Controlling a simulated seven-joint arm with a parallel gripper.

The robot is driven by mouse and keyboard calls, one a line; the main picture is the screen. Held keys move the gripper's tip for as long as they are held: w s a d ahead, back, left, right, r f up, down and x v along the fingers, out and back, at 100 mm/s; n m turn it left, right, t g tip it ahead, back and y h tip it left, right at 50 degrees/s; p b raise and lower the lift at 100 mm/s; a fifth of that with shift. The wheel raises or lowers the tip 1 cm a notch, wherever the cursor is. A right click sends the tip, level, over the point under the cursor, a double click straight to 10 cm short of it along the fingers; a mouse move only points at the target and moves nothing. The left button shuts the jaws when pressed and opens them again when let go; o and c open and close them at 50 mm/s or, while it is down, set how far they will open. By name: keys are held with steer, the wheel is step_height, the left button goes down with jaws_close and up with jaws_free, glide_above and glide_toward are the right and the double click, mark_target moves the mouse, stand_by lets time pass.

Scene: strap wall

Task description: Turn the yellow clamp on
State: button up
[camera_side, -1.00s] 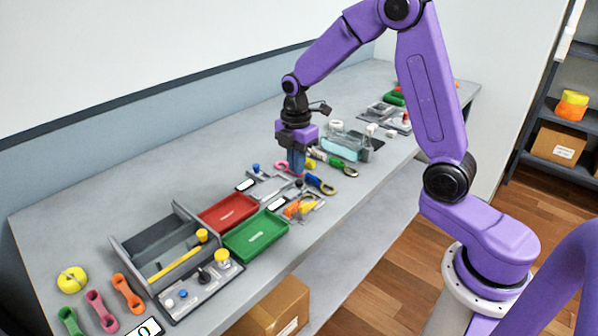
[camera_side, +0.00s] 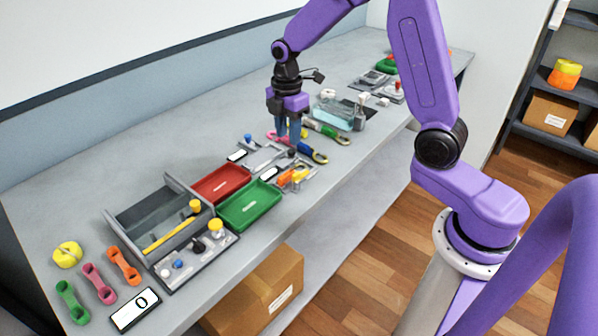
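A yellow and orange clamp-like piece (camera_side: 298,175) sits on a small grey unit with a display, at mid-bench; it is small, and I cannot tell whether it is on. A similar grey unit (camera_side: 258,155) with a blue knob stands behind it to the left. My gripper (camera_side: 288,138) points down above the bench, behind the yellow piece and apart from it. Its two blue fingers show a gap between them, with nothing seen held. The fingertips hide part of the pink-handled tool (camera_side: 273,135).
A blue-and-yellow-handled tool (camera_side: 312,154) and a green-handled tool (camera_side: 328,132) lie close to my gripper. A red tray (camera_side: 222,184) and a green tray (camera_side: 250,205) stand front left.

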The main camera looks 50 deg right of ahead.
steer(key=r+m, duration=0.1)
steer(key=m, duration=0.4)
step_height(320, 180, up, 7)
steer(key=m, duration=3)
glide_above(296, 173)
step_height(296, 173, down, 17)
steer(key=shift+s+f, duration=0.1)
steer(key=shift+f, duration=0.05)
jaws_close()
